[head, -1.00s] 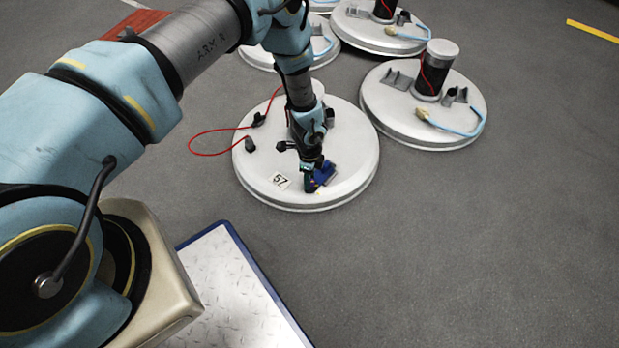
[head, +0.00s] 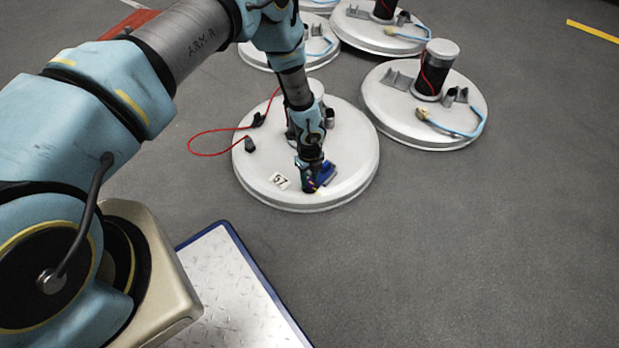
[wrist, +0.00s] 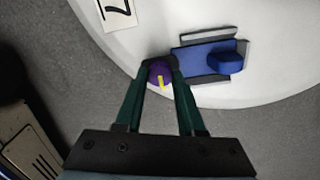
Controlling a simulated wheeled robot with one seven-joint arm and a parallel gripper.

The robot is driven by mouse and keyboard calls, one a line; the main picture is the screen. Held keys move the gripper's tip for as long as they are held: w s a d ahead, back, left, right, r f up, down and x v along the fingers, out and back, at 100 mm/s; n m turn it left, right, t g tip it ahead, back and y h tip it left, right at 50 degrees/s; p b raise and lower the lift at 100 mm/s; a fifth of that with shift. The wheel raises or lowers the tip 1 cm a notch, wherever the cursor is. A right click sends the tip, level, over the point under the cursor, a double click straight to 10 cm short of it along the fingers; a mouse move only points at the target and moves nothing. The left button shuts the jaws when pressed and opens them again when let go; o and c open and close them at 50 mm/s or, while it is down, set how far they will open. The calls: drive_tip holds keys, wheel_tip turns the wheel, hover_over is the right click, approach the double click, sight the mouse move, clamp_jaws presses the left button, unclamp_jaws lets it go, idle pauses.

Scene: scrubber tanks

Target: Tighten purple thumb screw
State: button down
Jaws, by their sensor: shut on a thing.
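The purple thumb screw (wrist: 155,73) shows in the wrist view as a round purple head with a yellow mark. It sits near the rim of a white round tank lid (wrist: 265,90). My gripper (wrist: 160,70) has its two green fingers shut on the screw, one on each side. In the head view my gripper (head: 308,187) reaches down to the front of the lid (head: 352,178) marked 57, and hides the screw there. A blue block (wrist: 222,58) in a grey bracket is just right of the screw.
A red cable (head: 205,153) loops off the lid's left side. Other white lids (head: 395,125) with dark cylinders and blue cables stand behind and to the right. A blue-edged metal plate (head: 235,285) lies in front. The floor at the right is clear.

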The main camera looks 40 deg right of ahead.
sight(310, 182)
drive_tip(key=shift+s+r, duration=0.1)
idle(0.3)
drive_tip(key=c, duration=0.5)
unclamp_jaws()
wheel_tip(310, 182, up, 11)
drive_tip(key=p, duration=0.3)
